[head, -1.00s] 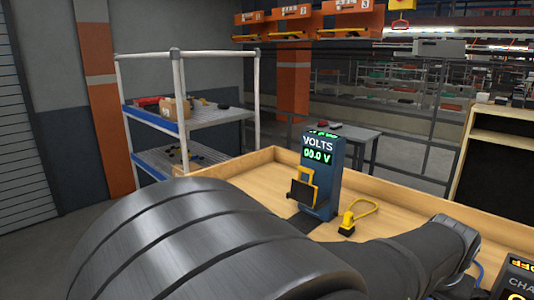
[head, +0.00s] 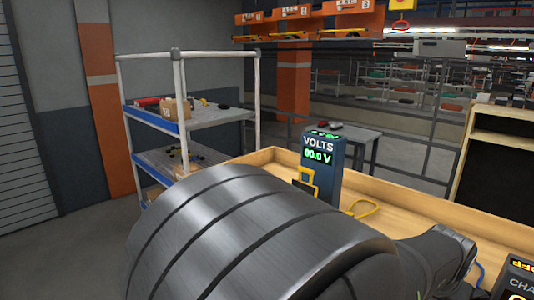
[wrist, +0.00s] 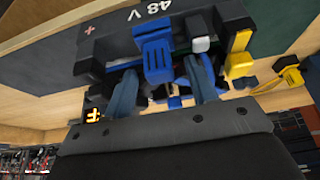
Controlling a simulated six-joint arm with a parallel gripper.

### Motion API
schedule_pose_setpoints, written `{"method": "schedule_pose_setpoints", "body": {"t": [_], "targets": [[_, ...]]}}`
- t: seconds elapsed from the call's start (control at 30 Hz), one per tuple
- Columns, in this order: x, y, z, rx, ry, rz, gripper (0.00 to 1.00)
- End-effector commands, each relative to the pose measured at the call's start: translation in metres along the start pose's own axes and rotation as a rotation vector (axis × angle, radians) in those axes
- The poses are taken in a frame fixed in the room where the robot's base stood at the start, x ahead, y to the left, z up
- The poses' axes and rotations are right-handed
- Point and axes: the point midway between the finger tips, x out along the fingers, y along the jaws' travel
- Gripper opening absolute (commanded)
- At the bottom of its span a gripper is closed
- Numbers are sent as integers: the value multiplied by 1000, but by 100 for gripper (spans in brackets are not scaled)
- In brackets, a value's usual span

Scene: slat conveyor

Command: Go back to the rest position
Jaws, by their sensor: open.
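My gripper (wrist: 162,84) shows in the wrist view, its two blue-grey fingers apart. A black unit marked "48 V" (wrist: 112,38) is beyond the fingers, with a blue connector (wrist: 156,56) on it that appears between the fingertips. I cannot tell the exact gap, but the fingers do not appear closed on it. In the head view my large grey arm link fills the lower middle and hides the gripper and the 48 V unit.
A blue voltmeter (head: 336,165) stands on the wooden bench (head: 400,196), with a yellow cable loop (head: 364,208) beside it. A yellow plug (wrist: 288,78) shows in the wrist view. A shelf cart (head: 205,115) stands behind at left. A charger display (head: 518,272) is at lower right.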

Motion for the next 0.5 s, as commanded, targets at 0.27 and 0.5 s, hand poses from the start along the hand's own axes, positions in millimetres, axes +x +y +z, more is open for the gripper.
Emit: {"method": "schedule_pose_setpoints", "body": {"t": [0.27, 0.5], "targets": [[-52, 0, -1, 0, 5, 1, 52], [-100, 0, -1, 0, 6, 1, 52]]}}
